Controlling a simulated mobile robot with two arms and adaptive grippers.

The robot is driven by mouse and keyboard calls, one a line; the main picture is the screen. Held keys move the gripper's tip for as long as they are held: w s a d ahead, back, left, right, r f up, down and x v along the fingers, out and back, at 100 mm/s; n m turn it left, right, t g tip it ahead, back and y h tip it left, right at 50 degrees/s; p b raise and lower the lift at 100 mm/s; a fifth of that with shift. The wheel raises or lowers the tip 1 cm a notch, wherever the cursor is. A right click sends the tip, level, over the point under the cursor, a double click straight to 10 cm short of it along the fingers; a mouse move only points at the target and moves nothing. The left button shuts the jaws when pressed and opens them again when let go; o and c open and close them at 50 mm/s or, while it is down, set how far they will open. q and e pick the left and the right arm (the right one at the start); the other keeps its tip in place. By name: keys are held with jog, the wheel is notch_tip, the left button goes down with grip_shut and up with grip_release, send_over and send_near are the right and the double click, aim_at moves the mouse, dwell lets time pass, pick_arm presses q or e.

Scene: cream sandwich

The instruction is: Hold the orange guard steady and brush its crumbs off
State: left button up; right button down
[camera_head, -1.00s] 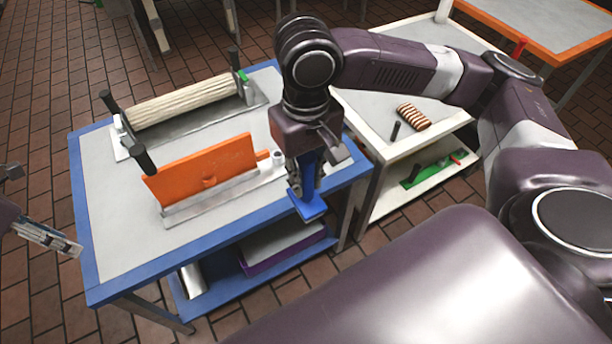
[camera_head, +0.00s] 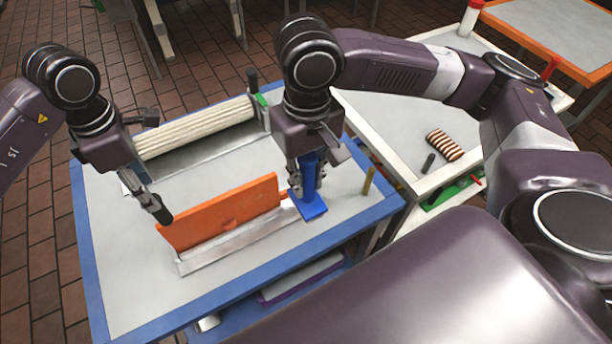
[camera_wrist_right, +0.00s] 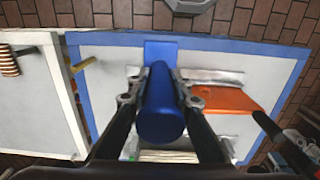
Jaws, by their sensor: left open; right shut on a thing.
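The orange guard (camera_head: 222,212) stands upright along a metal base (camera_head: 235,243) on the blue-rimmed table (camera_head: 120,300); it also shows in the right wrist view (camera_wrist_right: 225,98). I cannot make out crumbs on it. My left gripper (camera_head: 156,165) is open at the guard's left end, one dark finger close to its upper left corner; I cannot tell whether they touch. My right gripper (camera_head: 306,182) is shut on the handle of a blue brush (camera_head: 312,207), beside the guard's right end. The brush's flat blue head points down near the table top; its underside is hidden.
A pale ribbed roller (camera_head: 195,128) in a metal frame lies behind the guard. A brass peg (camera_head: 368,182) stands to the right of the brush. A white side table (camera_head: 380,110) holds a striped roll (camera_head: 444,145) and a dark stick (camera_head: 428,163). The table's front strip is clear.

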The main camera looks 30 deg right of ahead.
aim_at(168, 218)
pick_arm(q)
jog(key=shift+s+f+b, duration=0.3)
jog(key=shift+f+b, duration=0.05)
jog(key=shift+f, duration=0.15)
pick_arm(e)
jog(key=shift+s+f, duration=0.25)
jog(key=shift+s, duration=0.05)
pick_arm(q)
notch_tip(168, 218, down, 10)
jog(key=b, duration=0.4)
pick_arm(e)
notch_tip(168, 218, down, 4)
jog(key=shift+f, duration=0.1)
pick_arm(q)
jog(key=shift+f, duration=0.35)
pick_arm(e)
jog(key=shift+f, duration=0.15)
pick_arm(q)
jog(key=shift+c, duration=0.6)
grip_shut()
jog(key=shift+o, duration=0.6)
grip_release()
grip_shut()
